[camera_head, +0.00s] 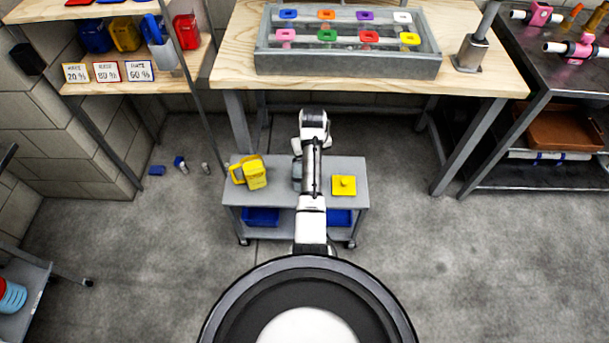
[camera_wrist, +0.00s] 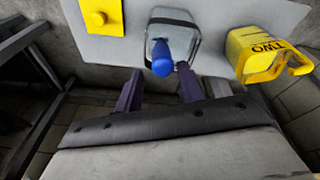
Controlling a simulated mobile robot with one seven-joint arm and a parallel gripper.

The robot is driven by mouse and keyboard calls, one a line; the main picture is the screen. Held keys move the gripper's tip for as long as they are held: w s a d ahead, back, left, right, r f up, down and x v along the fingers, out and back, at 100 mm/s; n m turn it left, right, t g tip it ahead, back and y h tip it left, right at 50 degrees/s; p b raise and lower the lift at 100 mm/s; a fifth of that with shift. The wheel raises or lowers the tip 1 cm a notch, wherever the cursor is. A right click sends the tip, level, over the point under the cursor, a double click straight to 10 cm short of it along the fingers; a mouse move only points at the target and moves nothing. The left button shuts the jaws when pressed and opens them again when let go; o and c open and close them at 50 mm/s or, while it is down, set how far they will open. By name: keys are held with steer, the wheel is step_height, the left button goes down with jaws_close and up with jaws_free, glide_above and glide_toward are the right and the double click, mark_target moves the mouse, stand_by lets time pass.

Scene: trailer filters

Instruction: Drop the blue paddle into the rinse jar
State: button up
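The blue paddle (camera_wrist: 161,58) stands in the clear square rinse jar (camera_wrist: 186,20) in the wrist view, its rounded blue end pointing toward the camera. How deep it sits and its lower end are not clear. The jar is on the grey cart top (camera_head: 311,163); in the head view it shows only in part (camera_head: 297,171), beside my arm. My gripper (camera_wrist: 159,84) has two purple fingers spread apart, with the blue end showing between and beyond them. The fingers appear clear of the paddle. In the head view my arm hides the fingers and the paddle.
A yellow jug (camera_head: 249,173) stands left of the jar, and a yellow square piece with a knob (camera_head: 344,186) lies to the right. Small blue pieces (camera_head: 157,170) lie on the floor left of the cart. A workbench with a grey tray (camera_head: 347,65) stands behind.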

steer(key=shift+o, duration=0.2)
steer(key=shift+r, duration=0.1)
step_height(320, 180, up, 13)
steer(key=s+b, duration=0.2)
steer(key=shift+s+r, duration=0.2)
steer(key=shift+s, duration=0.2)
